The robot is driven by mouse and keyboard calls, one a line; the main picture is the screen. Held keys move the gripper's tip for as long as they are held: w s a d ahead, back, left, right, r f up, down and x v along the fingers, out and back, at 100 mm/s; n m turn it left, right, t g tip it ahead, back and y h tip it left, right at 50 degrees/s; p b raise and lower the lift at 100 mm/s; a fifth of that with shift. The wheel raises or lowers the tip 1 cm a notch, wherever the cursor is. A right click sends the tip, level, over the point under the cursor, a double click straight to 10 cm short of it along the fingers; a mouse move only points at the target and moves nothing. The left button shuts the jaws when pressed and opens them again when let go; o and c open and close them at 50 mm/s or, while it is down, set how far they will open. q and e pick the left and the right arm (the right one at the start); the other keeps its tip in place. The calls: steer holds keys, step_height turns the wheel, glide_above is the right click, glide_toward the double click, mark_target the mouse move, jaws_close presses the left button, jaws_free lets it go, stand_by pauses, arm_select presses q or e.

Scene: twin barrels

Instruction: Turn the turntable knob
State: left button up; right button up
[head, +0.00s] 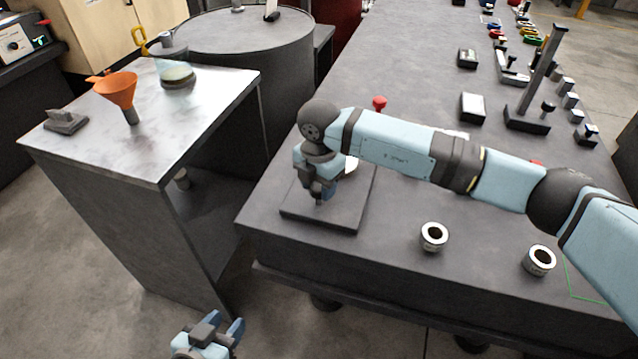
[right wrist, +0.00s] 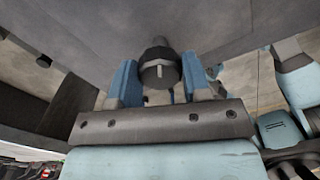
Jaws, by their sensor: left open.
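The turntable is a dark square plate (head: 345,212) on the near left corner of the long dark table. A pale round part (head: 351,166) shows behind my right gripper. My right gripper (head: 322,194) points down over the plate and hides its middle in the head view. In the right wrist view a dark round knob (right wrist: 160,72) with a pale line across its face sits between the two blue fingers of my right gripper (right wrist: 160,82), which appear to meet its sides. My left gripper (head: 213,331) is open and empty, low over the floor at the bottom edge.
A red knob (head: 379,103) stands behind my right arm. On the left, a metal-topped stand (head: 75,148) holds an orange funnel (head: 116,89). A dark barrel (head: 240,45) stands behind it.

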steer(key=shift+c, duration=1.4)
